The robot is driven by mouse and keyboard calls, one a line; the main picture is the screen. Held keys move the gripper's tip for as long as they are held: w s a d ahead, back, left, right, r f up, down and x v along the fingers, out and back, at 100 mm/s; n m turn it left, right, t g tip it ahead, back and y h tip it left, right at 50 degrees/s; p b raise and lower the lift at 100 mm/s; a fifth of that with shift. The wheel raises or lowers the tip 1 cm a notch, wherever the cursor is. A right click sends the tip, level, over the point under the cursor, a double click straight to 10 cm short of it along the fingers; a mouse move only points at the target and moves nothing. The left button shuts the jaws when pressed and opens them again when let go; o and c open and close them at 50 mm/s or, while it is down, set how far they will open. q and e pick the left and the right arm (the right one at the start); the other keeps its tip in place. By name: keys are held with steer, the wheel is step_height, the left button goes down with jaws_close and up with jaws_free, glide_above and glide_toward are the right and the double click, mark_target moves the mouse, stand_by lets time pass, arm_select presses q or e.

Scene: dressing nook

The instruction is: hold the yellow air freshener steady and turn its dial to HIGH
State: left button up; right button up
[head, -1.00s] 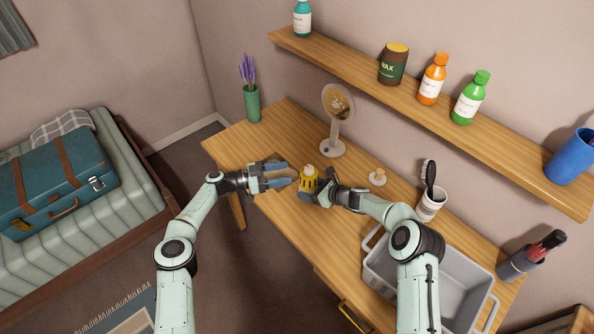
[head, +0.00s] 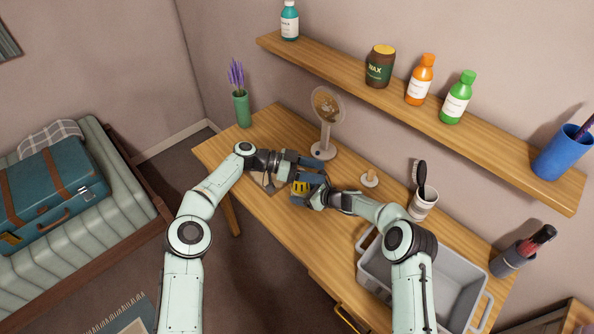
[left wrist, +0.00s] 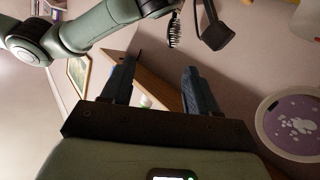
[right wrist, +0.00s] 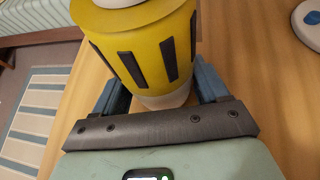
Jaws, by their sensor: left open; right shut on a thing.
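The yellow air freshener (head: 300,187) stands upright on the wooden desk. Its yellow body with dark slots fills the upper part of the right wrist view (right wrist: 150,55). My right gripper (head: 308,194) is shut on the body low down, a finger on each side (right wrist: 165,85). My left gripper (head: 312,171) is open, with its fingers over the top of the freshener in the head view. They hide the dial there, and I cannot tell whether they touch it. The left wrist view shows the two fingers apart (left wrist: 157,85). The dial's setting cannot be read.
A round fan-like stand (head: 325,115) is close behind my left gripper. A green vase (head: 241,108) stands back left.

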arm_select(q)
steer(key=s+d+f+n+y, duration=0.35)
steer(key=f+n+y, duration=0.25)
steer(key=n+y, duration=0.2)
steer(key=w+a+r+n+t+y, duration=0.55)
steer(key=r+n+y, duration=0.35)
steer(key=n, duration=0.3)
steer(key=x, duration=1.1)
steer(key=shift+a, duration=0.15)
steer(key=c, duration=1)
